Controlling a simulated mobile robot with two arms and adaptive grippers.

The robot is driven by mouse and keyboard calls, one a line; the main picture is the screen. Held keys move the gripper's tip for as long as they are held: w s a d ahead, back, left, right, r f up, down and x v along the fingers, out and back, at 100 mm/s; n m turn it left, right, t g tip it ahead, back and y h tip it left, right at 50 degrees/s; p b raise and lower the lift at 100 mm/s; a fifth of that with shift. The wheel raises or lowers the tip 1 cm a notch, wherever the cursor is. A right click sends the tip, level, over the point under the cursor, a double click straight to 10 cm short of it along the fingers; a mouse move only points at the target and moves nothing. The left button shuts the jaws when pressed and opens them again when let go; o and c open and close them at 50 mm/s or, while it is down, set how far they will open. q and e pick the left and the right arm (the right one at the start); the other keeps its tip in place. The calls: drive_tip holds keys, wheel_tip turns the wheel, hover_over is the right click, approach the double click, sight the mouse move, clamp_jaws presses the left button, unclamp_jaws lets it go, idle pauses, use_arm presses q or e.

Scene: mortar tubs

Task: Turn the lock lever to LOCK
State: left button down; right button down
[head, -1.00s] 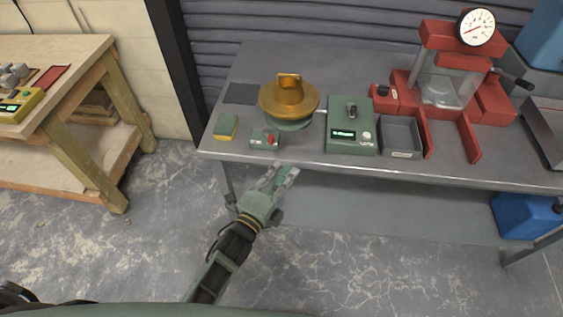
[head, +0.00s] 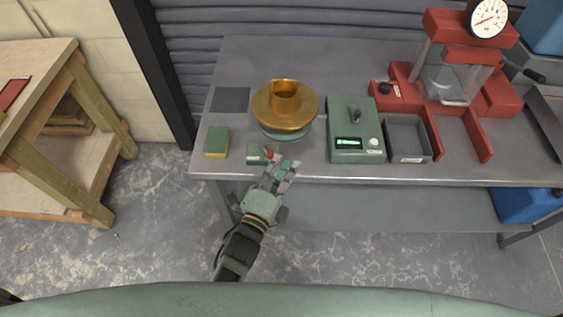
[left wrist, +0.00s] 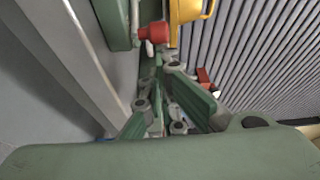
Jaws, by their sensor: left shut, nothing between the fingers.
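The lock lever is a small red part (head: 269,154) on a low green box (head: 255,153) at the front of the table. The box stands at the front left of a round brass table with a brass mould (head: 286,97). In the left wrist view the red lever (left wrist: 154,32) shows just beyond my fingers, with the green box (left wrist: 113,18) beside it. My left gripper (head: 282,167) is shut and empty, its tips close to the lever. I cannot tell whether they touch it. The lever's markings are too small to read. My right gripper is not in view.
A yellow and green block (head: 217,141) and a dark mat (head: 231,99) lie to the left. A green unit with a lit display (head: 352,120) and a grey tray (head: 404,136) stand to the right. A red press (head: 452,75) stands further right. The table's front edge (head: 330,177) runs below.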

use_arm(q)
drive_tip(key=shift+s+m+h, duration=0.1)
drive_tip(key=shift+m+h, duration=0.2)
drive_tip(key=shift+h, duration=0.1)
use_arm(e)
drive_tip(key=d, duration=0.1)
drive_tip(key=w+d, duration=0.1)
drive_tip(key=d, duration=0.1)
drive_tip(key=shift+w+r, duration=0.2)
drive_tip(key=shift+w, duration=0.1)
use_arm(q)
drive_tip(key=shift+s+a+m+g+h+p, duration=0.2)
drive_tip(key=shift+a+m+g+h+p, duration=0.15)
drive_tip(key=shift+h, duration=0.25)
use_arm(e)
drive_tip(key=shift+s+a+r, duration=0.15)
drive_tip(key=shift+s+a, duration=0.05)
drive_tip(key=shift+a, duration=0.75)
use_arm(q)
drive_tip(key=shift+s+a+m+g+h, duration=0.2)
drive_tip(key=shift+m+g+h, duration=0.15)
drive_tip(key=shift+m+h, duration=0.1)
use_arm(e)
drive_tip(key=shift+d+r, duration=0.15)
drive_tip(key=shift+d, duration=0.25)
